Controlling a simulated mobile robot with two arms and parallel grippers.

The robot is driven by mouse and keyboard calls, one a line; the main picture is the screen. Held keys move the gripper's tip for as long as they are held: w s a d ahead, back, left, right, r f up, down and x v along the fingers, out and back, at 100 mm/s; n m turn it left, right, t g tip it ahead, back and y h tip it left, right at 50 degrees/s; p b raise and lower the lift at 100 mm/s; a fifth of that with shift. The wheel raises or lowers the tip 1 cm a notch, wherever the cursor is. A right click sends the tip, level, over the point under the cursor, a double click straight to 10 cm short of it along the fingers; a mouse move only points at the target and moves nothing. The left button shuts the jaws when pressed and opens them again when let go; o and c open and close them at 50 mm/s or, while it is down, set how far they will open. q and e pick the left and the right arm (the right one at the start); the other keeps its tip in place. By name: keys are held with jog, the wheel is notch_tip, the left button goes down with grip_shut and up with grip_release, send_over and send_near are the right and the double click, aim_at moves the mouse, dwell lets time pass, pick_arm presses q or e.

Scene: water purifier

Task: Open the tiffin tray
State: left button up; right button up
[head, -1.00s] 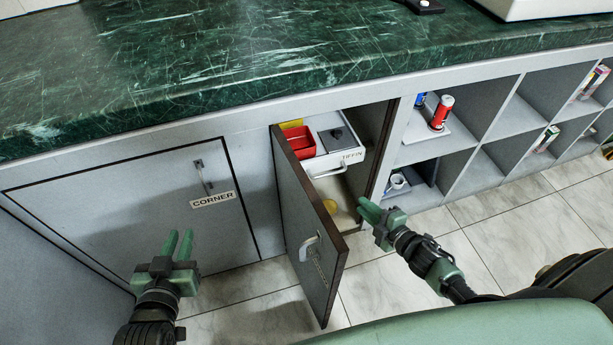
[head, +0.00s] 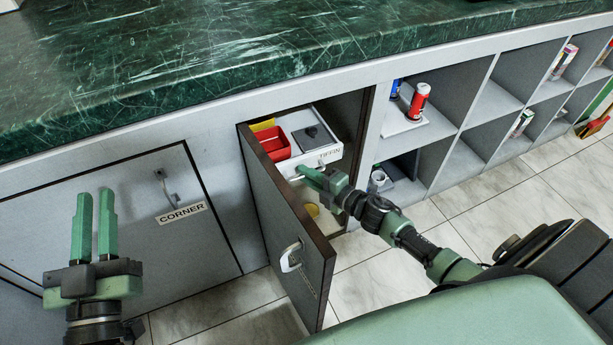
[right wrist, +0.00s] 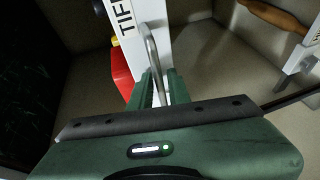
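The white tiffin tray (head: 328,154), labelled TIFFIN, is inside the cabinet behind the swung-open door (head: 290,215). Its metal handle (right wrist: 150,50) is on the front. My right gripper (head: 299,172) is at this handle. In the right wrist view, my right gripper (right wrist: 159,86) has its fingers apart, with the handle bar running between them; I cannot tell whether they touch it. My left gripper (head: 94,192) is empty, with a narrow gap between its fingers, in front of the corner cabinet door.
The tray holds a red box (head: 275,142) and a dark-lidded container (head: 311,138). The open door stands between my two grippers. Open shelves with a red can (head: 416,102) are to the right. A green marble countertop (head: 250,50) runs above. A yellowish object (head: 312,210) sits below the tray.

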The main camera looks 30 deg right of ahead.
jog(key=shift+w, duration=0.1)
grip_shut()
dwell(1.4)
